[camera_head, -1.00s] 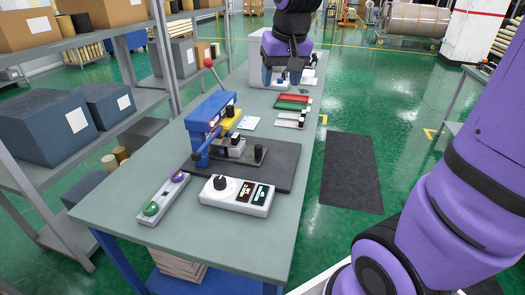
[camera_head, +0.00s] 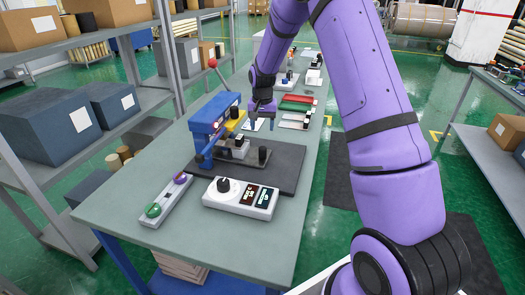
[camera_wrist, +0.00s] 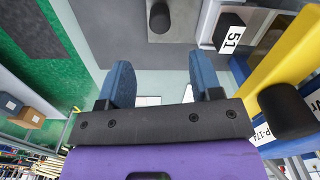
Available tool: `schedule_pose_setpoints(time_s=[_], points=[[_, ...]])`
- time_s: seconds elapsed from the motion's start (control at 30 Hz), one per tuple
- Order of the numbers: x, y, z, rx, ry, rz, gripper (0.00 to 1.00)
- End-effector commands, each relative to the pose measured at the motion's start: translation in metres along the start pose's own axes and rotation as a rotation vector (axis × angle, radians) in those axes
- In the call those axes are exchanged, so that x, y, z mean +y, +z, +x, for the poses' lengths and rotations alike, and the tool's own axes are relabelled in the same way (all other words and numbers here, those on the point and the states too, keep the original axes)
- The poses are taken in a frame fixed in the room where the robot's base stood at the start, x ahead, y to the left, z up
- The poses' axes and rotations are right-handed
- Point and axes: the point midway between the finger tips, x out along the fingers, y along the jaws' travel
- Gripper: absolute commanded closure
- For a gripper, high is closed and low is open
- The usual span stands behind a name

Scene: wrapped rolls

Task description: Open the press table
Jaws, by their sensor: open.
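The blue press (camera_head: 209,118) stands on a dark base plate (camera_head: 288,172) on the workbench, with a red-knobbed lever at its top. A grey press table (camera_head: 240,151) with a black knob (camera_head: 262,155) at its right end reaches out from under the press. In the wrist view the knob (camera_wrist: 159,17) shows at the top, beyond the fingers. My gripper (camera_head: 263,120) hangs behind the press table in the head view. Its blue fingers (camera_wrist: 161,84) are apart, with nothing between them. A yellow part (camera_wrist: 285,58) and another black knob (camera_wrist: 286,110) are close on the right in the wrist view.
A white control box (camera_head: 240,197) with a dial and a button box (camera_head: 165,200) lie at the bench's near end. Shelves with boxes (camera_head: 52,130) stand left. Bare bench surface lies in front.

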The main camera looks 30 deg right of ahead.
Motion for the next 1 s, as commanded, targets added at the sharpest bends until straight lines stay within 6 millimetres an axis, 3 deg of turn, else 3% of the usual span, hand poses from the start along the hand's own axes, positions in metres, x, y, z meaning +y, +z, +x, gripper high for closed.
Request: schedule_pose_setpoints(time_s=[0.27,0.7,1.0], points=[[0.0,-0.003,0.026,-0.008,0.004,0.009,0.41],[0.001,-0.002,0.099,-0.008,0.004,0.007,0.41],[0.001,-0.003,0.116,-0.005,0.003,0.007,0.41]])
